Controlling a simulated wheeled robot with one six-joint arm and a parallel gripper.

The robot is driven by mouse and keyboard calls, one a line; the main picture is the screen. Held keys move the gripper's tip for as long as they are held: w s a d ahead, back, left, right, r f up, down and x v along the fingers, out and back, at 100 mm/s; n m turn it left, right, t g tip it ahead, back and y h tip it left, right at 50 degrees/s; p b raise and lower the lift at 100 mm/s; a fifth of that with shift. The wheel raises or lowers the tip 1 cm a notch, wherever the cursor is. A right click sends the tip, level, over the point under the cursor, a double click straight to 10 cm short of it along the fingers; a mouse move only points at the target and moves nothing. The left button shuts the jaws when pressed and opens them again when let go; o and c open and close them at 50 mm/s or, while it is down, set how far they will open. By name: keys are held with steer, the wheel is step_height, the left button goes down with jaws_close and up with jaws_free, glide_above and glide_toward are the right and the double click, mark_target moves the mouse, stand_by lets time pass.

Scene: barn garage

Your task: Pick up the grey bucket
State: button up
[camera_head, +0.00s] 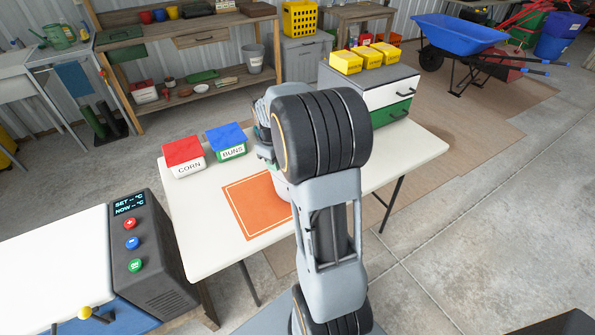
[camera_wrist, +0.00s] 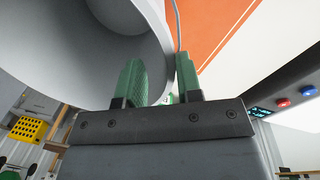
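A light grey bucket (camera_head: 281,187) stands on the table at the orange mat, mostly hidden behind my arm in the head view. In the wrist view the bucket (camera_wrist: 70,50) fills the upper left, with its inside showing and a thin wire handle near its rim. My gripper (camera_wrist: 161,82) has two green fingers set apart. The bucket's rim edge passes between them, the left finger on the inner side and the right one outside. A gap shows between the fingers; I cannot tell whether either touches the wall. In the head view the gripper is mostly hidden by my wrist.
The white table (camera_head: 413,150) also bears the orange mat (camera_head: 247,212), a red CORN box (camera_head: 184,157), a blue BUNS box (camera_head: 227,142) and a drawer unit (camera_head: 393,94) at right. Another grey bucket (camera_head: 254,58) stands at the back workbench. A control panel (camera_head: 148,250) stands left.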

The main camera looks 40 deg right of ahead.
steer(key=shift+d+f, duration=0.2)
steer(key=shift+f, duration=1.75)
jaws_close()
